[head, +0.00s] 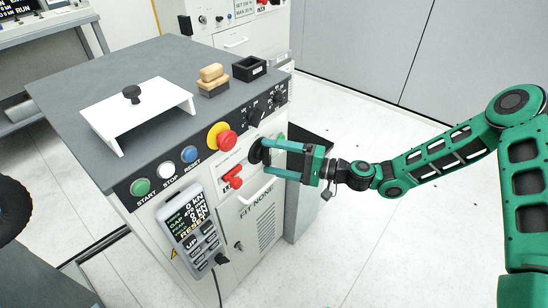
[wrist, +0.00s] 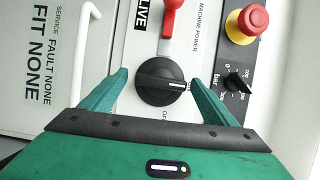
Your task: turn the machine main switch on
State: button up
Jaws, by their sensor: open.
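The main switch is a round black rotary knob (wrist: 163,88) under the label MACHINE POWER on the machine's front panel. Its white mark points right in the wrist view, and a partly hidden label starting "O" sits beside it. In the head view the knob (head: 257,152) shows at the panel's right side, just left of the fingertips. My gripper (head: 272,159) is open and faces the panel. In the wrist view the fingers of my gripper (wrist: 158,82) stand on both sides of the knob, with a gap visible; whether they touch the panel cannot be told.
A red lever (wrist: 171,25) is close to the knob. A red emergency button on yellow (head: 222,137) and small black dials (head: 256,117) sit nearby. A white door handle (wrist: 85,45) sticks out beside the left finger. A pendant (head: 190,228) hangs on the front. The floor right is clear.

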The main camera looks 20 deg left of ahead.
jog(key=d, duration=1)
jog(key=shift+d, duration=0.4)
